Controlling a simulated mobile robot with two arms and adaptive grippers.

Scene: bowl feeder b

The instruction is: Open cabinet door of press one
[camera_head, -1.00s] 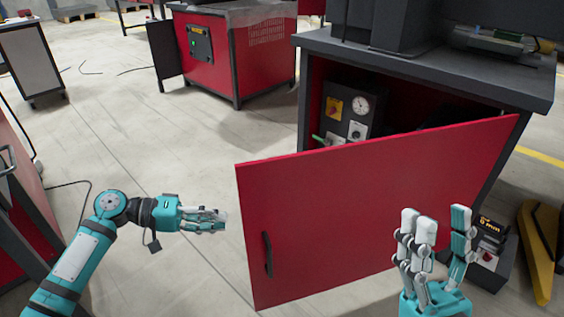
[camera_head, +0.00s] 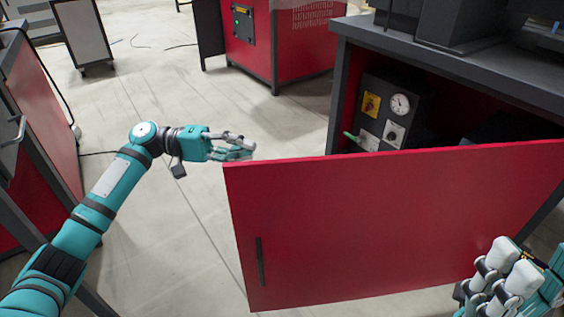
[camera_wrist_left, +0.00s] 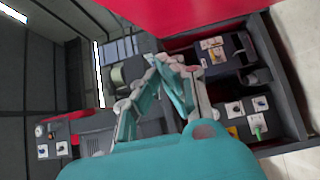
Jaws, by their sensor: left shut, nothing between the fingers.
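The red cabinet door (camera_head: 350,230) of the press stands wide open, swung out from the dark-topped cabinet (camera_head: 450,65). Its dark vertical handle (camera_head: 260,262) is near the free left edge. My left gripper (camera_head: 250,150) is shut and empty, at the door's upper left corner. I cannot tell whether it touches the door. In the left wrist view its fingers (camera_wrist_left: 165,75) are drawn together, with a red panel (camera_wrist_left: 180,12) above. My right gripper (camera_head: 505,280) is at the bottom right, in front of the door and partly cut off by the frame.
Inside the open cabinet a control panel (camera_head: 390,110) shows a gauge, a red-yellow switch and a green-tipped part. Another red cabinet (camera_head: 275,45) stands at the back. A red cabinet (camera_head: 45,120) is at the left. Floor (camera_head: 170,90) between them is clear.

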